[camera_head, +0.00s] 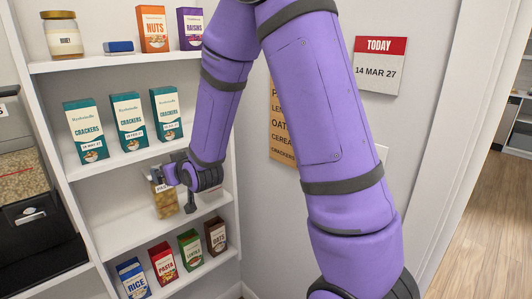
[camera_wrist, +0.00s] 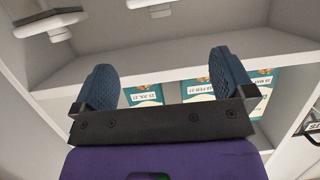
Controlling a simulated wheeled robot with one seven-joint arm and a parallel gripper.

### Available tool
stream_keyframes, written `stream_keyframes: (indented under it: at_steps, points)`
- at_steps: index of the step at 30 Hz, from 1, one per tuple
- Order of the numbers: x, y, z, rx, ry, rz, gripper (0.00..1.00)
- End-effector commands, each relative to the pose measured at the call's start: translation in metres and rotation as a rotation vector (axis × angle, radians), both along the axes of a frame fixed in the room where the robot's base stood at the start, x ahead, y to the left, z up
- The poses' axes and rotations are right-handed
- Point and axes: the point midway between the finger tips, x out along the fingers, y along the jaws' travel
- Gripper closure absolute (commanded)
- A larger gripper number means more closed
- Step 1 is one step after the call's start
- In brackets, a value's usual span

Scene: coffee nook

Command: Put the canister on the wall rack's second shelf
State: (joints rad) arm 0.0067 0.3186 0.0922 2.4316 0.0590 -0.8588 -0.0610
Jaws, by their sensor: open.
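The canister (camera_head: 165,203), a clear container with tan contents and a pale label, stands on the wall rack's (camera_head: 120,233) shelf below the crackers, the second shelf from the bottom. My gripper (camera_head: 182,187) is in front of it and slightly to its right, covering part of it in the head view. Whether they touch cannot be told. In the wrist view my gripper (camera_wrist: 165,80) has its two blue pads wide apart with nothing between them. The canister does not show in the wrist view.
Cracker boxes (camera_head: 128,121) stand on the shelf above. Rice (camera_head: 133,279), pasta and other boxes stand below. A honey jar (camera_head: 62,35), a blue item (camera_head: 118,47), nuts and raisins are on top. The canister's shelf is clear at left.

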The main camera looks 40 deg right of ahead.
Motion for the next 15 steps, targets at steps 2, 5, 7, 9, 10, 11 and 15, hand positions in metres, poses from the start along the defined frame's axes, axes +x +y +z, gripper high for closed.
stream_keyframes:
  at_steps: [2, 5, 7, 9, 10, 11, 15]
  points:
    - [-0.012, -0.002, 0.022, -0.003, 0.042, 0.002, 0.00]
    - [-0.029, -0.005, 0.043, -0.008, 0.110, 0.003, 0.00]
    - [-0.044, -0.007, 0.058, -0.010, 0.156, 0.003, 0.00]
    - [-0.060, -0.009, 0.071, -0.013, 0.204, 0.003, 0.00]
    - [-0.067, -0.009, 0.077, -0.014, 0.225, 0.003, 0.00]
    - [-0.075, -0.010, 0.082, -0.015, 0.245, 0.002, 0.00]
    - [-0.115, -0.015, 0.105, -0.018, 0.340, -0.003, 0.00]
